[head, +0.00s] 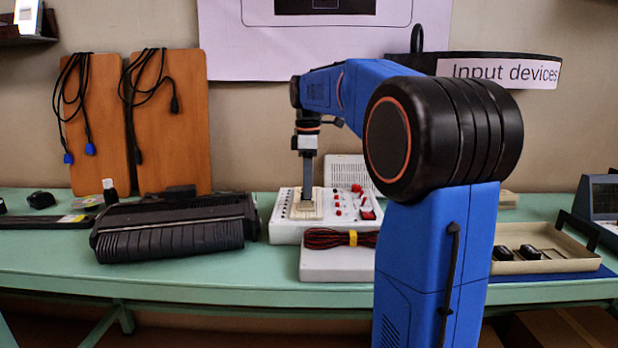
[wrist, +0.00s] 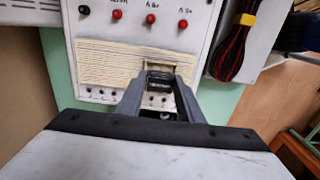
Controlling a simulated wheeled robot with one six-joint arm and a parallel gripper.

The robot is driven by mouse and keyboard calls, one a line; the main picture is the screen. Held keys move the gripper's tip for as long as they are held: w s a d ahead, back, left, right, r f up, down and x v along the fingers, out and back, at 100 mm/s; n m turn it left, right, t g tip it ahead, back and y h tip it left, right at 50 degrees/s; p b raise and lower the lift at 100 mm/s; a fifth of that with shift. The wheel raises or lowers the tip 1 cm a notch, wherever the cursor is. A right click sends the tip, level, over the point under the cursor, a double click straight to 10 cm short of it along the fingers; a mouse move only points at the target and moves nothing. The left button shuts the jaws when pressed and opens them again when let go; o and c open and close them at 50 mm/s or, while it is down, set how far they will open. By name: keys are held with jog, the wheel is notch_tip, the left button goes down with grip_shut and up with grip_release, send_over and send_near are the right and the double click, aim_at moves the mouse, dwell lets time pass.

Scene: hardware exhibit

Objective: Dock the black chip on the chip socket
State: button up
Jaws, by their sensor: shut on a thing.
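My gripper (head: 307,192) points straight down over the white board (head: 285,232) with red knobs. In the wrist view its two grey fingers (wrist: 160,82) are shut on the small black chip (wrist: 160,77). The chip is at the right part of the cream ribbed panel (wrist: 105,62) on that board. A small brownish frame, which looks like the chip socket (wrist: 157,64), shows just beyond the chip. I cannot tell whether chip and socket touch. In the head view the chip is hidden at the fingertips.
A red-and-black cable bundle (head: 340,238) with a yellow tie lies on a white box in front of the board. A black ribbed device (head: 170,232) stands left. A beige tray (head: 560,262) with dark items is right. Green tabletop (head: 60,255) is clear at front left.

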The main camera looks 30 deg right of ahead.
jog(key=shift+f, duration=0.75)
jog(key=shift+f, duration=0.6)
dwell(1.0)
jog(key=o, duration=0.7)
jog(key=shift+o, duration=0.2)
jog(key=shift+r, duration=0.1)
jog(key=shift+r, duration=5.4)
